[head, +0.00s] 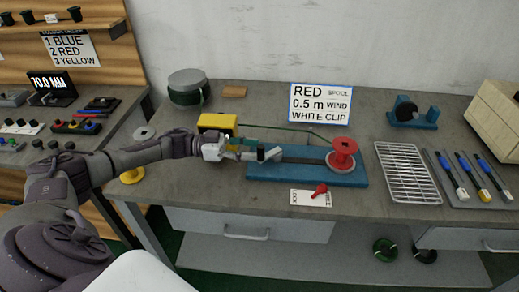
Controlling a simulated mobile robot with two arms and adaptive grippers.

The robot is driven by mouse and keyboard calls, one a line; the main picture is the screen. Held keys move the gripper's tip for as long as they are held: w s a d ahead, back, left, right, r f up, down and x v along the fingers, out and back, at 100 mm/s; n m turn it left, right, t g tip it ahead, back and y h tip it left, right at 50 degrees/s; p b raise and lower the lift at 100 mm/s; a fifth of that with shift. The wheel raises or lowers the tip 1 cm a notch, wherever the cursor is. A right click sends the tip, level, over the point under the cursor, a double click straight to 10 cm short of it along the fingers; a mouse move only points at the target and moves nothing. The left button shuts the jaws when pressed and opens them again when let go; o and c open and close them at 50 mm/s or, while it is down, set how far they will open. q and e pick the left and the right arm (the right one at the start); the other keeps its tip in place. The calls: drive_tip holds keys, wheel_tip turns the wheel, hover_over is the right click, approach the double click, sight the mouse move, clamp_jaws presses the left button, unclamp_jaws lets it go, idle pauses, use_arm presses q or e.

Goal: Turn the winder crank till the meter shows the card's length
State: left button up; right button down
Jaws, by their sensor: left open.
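The winder is a blue base (300,177) on the grey bench with a red spool (343,150) at its right end. A yellow box (217,120), perhaps the meter, stands behind my left wrist, and I see no reading on it. The card (320,103) reads RED SPOOL, 0.5 m WIND, WHITE CLIP. My left gripper (268,154) is open over the left part of the blue base, left of the spool. I cannot make out the crank clearly. My right gripper is out of view.
A red-handled piece (320,190) lies on a white label in front of the base. A wire rack (408,173) and a tray of blue-handled tools (470,178) are to the right. A display (50,84) reads 70.0 MM.

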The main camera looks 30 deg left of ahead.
use_arm(q)
drive_tip(key=v, duration=0.9)
drive_tip(key=shift+d, duration=0.1)
drive_tip(key=shift+c, duration=0.3)
